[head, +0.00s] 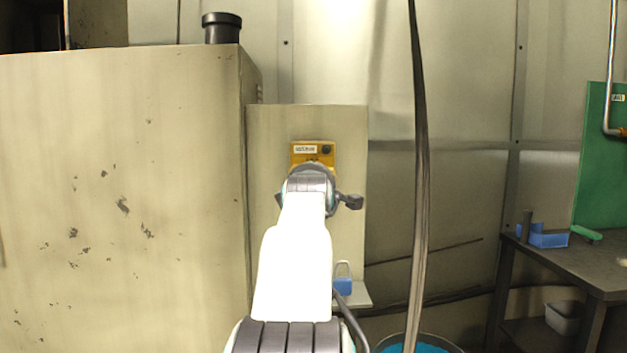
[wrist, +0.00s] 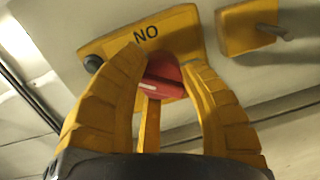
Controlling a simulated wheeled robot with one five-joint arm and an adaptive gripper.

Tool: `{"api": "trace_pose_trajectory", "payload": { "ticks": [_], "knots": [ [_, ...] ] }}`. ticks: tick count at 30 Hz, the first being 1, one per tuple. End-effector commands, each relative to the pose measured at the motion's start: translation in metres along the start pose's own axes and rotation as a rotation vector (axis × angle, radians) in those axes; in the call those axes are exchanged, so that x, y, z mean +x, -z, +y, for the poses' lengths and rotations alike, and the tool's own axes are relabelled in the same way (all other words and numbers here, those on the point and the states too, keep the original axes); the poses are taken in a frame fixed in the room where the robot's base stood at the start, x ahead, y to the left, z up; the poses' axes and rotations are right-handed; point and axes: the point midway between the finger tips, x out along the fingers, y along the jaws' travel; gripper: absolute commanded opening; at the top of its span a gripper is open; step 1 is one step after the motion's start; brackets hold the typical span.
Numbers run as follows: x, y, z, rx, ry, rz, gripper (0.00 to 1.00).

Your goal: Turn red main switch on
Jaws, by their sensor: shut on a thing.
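The red main switch (wrist: 165,72) is a red knob with a white mark, on a yellow plate (wrist: 185,35) whose lettering reads "NO" in the wrist view. My gripper (wrist: 163,64) has its two yellow fingers on either side of the knob and is shut on it. The white mark points towards the left of the wrist picture. In the head view the yellow plate (head: 313,151) shows on a beige panel (head: 270,140). There my arm hides the knob and the fingers.
A second yellow plate (wrist: 235,32) with a grey lever (wrist: 275,32) sits close by. A large beige cabinet (head: 120,200) stands left of the panel. A dark cable (head: 420,150) hangs to the right. A workbench (head: 570,262) with a blue bin (head: 541,237) stands at far right.

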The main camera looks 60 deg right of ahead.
Motion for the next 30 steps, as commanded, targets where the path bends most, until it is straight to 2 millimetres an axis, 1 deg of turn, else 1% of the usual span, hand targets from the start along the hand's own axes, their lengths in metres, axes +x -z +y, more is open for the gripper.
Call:
{"api": "trace_pose_trajectory", "payload": {
  "ticks": [1, 2, 10, 11, 18, 22, 26, 30],
  "knots": [
    [0.0, 0.001, 0.003, -0.001, -0.008, 0.002, 0.06],
    [0.0, 0.001, 0.003, -0.001, -0.008, 0.002, 0.4],
    [0.0, 0.001, 0.002, -0.001, -0.004, 0.001, 0.64],
    [0.0, 0.001, 0.001, -0.001, -0.004, 0.001, 0.66],
    [-0.001, 0.001, 0.001, -0.001, -0.002, 0.001, 0.66],
    [-0.006, 0.001, 0.001, -0.001, -0.003, 0.001, 0.66],
    [-0.02, 0.001, 0.002, -0.001, -0.004, 0.001, 0.66],
    [-0.042, 0.001, 0.002, -0.001, -0.006, 0.001, 0.66]
  ]
}}
